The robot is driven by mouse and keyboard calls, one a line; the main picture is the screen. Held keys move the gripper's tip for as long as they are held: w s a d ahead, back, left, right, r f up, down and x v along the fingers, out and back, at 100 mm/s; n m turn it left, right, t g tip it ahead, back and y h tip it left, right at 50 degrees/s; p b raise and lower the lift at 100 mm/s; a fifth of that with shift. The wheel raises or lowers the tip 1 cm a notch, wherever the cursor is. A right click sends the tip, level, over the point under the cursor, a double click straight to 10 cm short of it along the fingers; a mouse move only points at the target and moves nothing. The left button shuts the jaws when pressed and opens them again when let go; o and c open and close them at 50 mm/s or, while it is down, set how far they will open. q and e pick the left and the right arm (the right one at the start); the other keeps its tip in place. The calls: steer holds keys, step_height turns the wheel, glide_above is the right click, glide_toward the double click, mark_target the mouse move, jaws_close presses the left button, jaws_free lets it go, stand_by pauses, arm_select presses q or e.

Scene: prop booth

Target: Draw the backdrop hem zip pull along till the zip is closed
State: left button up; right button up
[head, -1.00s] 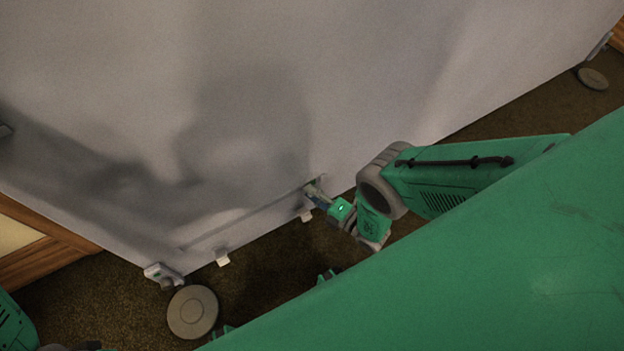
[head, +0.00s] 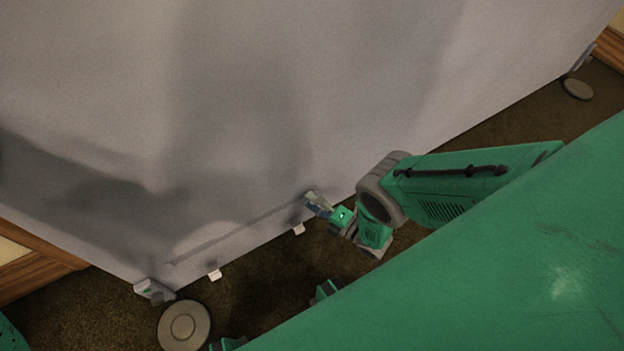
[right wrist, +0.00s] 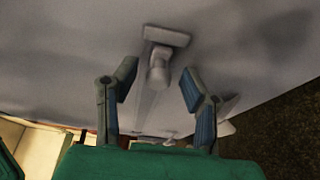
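The pale backdrop (head: 330,90) fills most of the head view. Its hem zip shows as a faint straight line (head: 235,236) running along the lower edge from lower left towards my right gripper (head: 314,201). In the right wrist view the pale grey zip pull (right wrist: 158,72), a small plate with a stubby knob, stands out from the cloth. The open fingers of the right gripper (right wrist: 160,84) are on either side of the knob, with gaps visible on both sides. In the head view the pull is too small to make out at the fingertips. My left gripper is out of view.
Pale tabs (head: 215,274) stick out under the hem. A corner foot (head: 153,291) and a round grey disc (head: 184,327) are at lower left; another disc (head: 578,89) lies at far right. Wooden trim (head: 40,272) is at left. Dark carpet (head: 275,290) runs below the hem.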

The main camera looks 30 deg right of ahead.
steer(key=shift+s+d, duration=0.1)
steer(key=shift+d, duration=0.05)
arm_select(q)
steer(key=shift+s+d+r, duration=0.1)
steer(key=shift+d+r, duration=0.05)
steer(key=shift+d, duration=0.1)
arm_select(e)
steer(key=v, duration=1.1)
steer(key=shift+s, duration=0.35)
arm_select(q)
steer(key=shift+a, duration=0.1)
